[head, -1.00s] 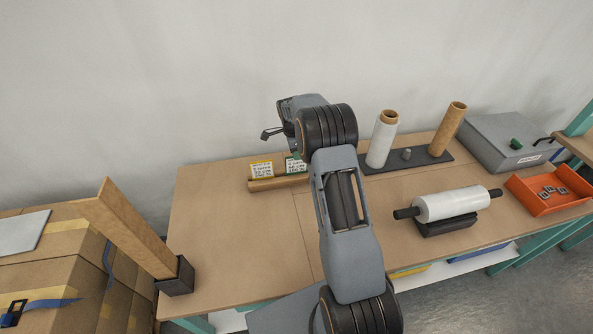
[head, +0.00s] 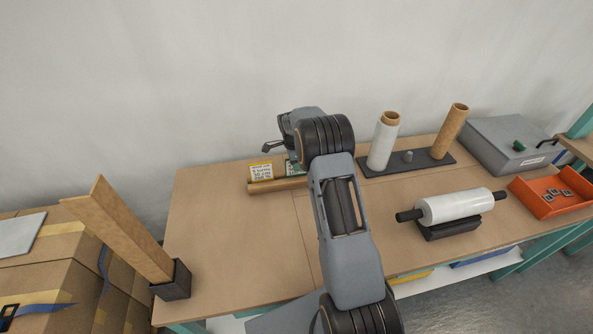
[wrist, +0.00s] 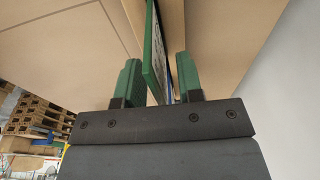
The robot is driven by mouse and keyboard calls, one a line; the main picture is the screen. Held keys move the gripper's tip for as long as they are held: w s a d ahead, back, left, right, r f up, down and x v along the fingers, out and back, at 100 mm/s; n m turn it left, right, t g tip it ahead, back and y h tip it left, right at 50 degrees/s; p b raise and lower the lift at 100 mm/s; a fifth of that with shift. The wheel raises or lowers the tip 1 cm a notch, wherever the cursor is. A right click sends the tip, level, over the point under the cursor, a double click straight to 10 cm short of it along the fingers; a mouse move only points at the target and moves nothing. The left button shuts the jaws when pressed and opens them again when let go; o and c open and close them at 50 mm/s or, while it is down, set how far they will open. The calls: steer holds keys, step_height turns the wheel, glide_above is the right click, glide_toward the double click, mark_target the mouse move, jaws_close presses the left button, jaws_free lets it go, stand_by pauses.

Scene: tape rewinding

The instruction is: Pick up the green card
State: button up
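The green card (wrist: 154,52) shows in the wrist view as a thin green-edged plate with a printed white face, standing between the two fingers. My gripper (wrist: 158,82) is open around it, with a gap on each side of the card. In the head view the green card (head: 292,168) stands in a wooden card holder (head: 277,186), partly hidden behind my arm. My gripper's fingers are mostly hidden there. A yellow-topped card (head: 261,171) stands to its left in the same holder.
A film roll (head: 382,142) and a cardboard tube (head: 449,132) stand upright on a dark base to the right. A white roll (head: 452,205) lies on a stand beside an orange tray (head: 552,192). The left of the table (head: 225,240) is clear.

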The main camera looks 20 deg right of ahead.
steer(key=shift+f, duration=0.2)
stand_by(0.5)
jaws_close()
